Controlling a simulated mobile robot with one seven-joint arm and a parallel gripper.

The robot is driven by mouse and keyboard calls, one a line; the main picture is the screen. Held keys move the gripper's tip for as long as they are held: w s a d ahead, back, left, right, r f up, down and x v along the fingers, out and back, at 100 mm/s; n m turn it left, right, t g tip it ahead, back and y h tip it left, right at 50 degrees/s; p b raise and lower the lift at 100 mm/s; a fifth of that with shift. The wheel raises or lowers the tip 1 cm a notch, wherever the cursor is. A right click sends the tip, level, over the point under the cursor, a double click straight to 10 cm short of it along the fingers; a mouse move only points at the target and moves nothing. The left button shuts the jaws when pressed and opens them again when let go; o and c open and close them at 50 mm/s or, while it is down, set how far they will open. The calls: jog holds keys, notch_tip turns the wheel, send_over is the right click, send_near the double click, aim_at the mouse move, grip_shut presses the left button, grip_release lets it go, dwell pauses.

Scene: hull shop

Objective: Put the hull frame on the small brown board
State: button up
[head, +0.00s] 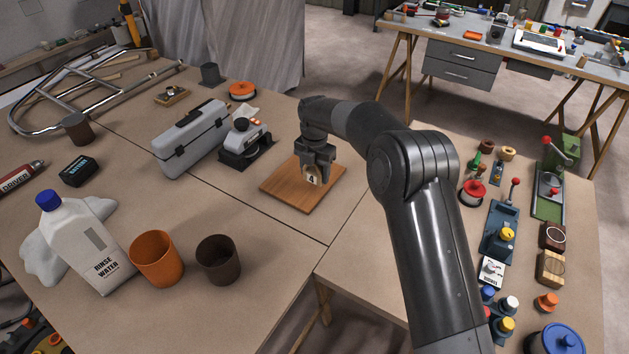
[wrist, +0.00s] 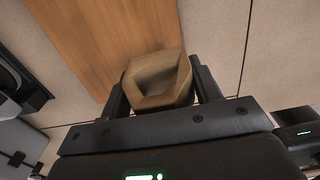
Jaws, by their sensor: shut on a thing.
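The small brown board (head: 285,196) lies flat on the table, near the table's right edge; it also shows in the wrist view (wrist: 95,35). My gripper (head: 314,170) points down over the board's middle. In the wrist view the hull frame (wrist: 157,82) sits between the two fingers. The fingers hide part of it. I cannot tell whether its underside touches the board.
A grey toolbox (head: 190,140) and a black-and-white device (head: 243,145) stand left of the board. An orange cup (head: 156,260), a dark cup (head: 218,262) and a rinse water bottle (head: 88,245) stand at the front. The right bench holds several small tools.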

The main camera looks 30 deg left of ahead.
aim_at(315, 181)
jog(key=shift+f, duration=2.05)
jog(key=shift+f, duration=0.1)
jog(key=o, duration=1)
jog(key=shift+o, duration=0.2)
